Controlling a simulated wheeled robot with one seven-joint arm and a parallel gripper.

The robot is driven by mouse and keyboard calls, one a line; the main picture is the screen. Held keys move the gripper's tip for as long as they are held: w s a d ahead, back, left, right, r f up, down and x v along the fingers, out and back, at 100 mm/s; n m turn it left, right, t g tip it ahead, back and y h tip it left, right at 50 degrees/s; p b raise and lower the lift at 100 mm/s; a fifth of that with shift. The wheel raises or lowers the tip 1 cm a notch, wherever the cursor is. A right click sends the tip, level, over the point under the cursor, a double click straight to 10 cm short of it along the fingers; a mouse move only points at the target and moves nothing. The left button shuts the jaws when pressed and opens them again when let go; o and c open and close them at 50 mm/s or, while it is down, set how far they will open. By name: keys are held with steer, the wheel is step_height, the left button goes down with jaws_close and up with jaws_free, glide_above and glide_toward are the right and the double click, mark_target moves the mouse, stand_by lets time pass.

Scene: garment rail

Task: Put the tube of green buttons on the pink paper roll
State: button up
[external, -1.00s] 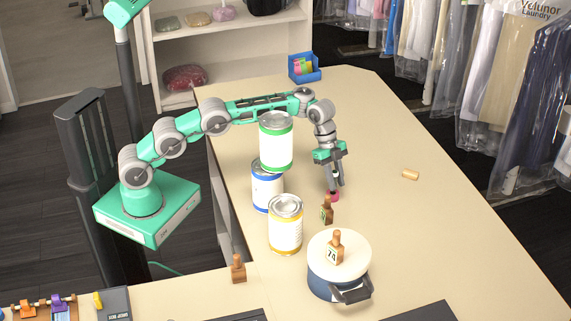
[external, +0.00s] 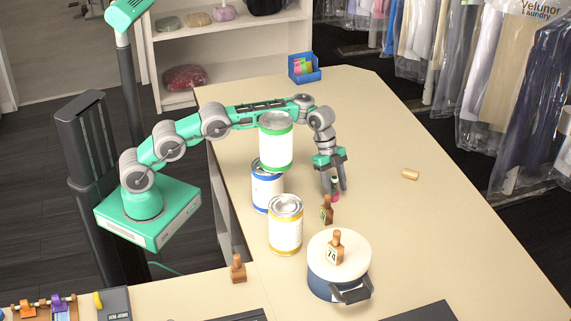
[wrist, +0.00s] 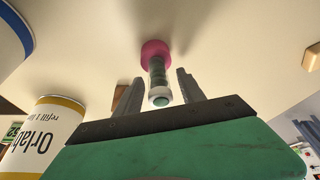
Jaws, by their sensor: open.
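The tube of green buttons (wrist: 157,75) is a slim clear tube with dark green contents and a white, green-centred end facing the wrist camera. Its far end meets the pink paper roll (wrist: 155,48), and it appears to stand on it. In the external view the pink roll (external: 335,197) is on the table, low between my fingertips. My gripper (external: 334,186) points down around the tube with its jaws open. In the wrist view my gripper (wrist: 160,90) has one finger on each side of the tube, with visible gaps. The exact contact of tube and roll is partly hidden.
A stamp (external: 327,210) stands just in front of the roll. A green-banded can (external: 276,145) is stacked on a blue-banded can (external: 267,188), left of my gripper. A yellow-banded can (external: 285,228) and a lidded pot (external: 325,283) stand nearer. The table's right side is mostly clear.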

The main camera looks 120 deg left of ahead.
steer(key=shift+r+p, duration=0.3)
steer(key=shift+r, duration=0.1)
steer(key=p+v, duration=0.7)
steer(key=v, duration=0.5)
steer(key=s+d+r+n, duration=0.1)
steer(key=d+r, duration=0.5)
steer(key=d, duration=0.7)
steer(key=s+d+r+n, duration=0.15)
steer(key=d+r, duration=0.35)
steer(key=d, duration=0.8)
steer(key=s+d+n+y, duration=0.1)
steer(key=s+d, duration=0.7)
steer(key=s, duration=0.1)
steer(key=s+d+f+n+y+b, duration=0.1)
steer(key=s+d+f+n+b, duration=0.1)
steer(key=s+f, duration=0.7)
steer(key=shift+s+d+t, duration=0.2)
steer(key=shift+s+t, duration=0.1)
steer(key=shift+s, duration=1.05)
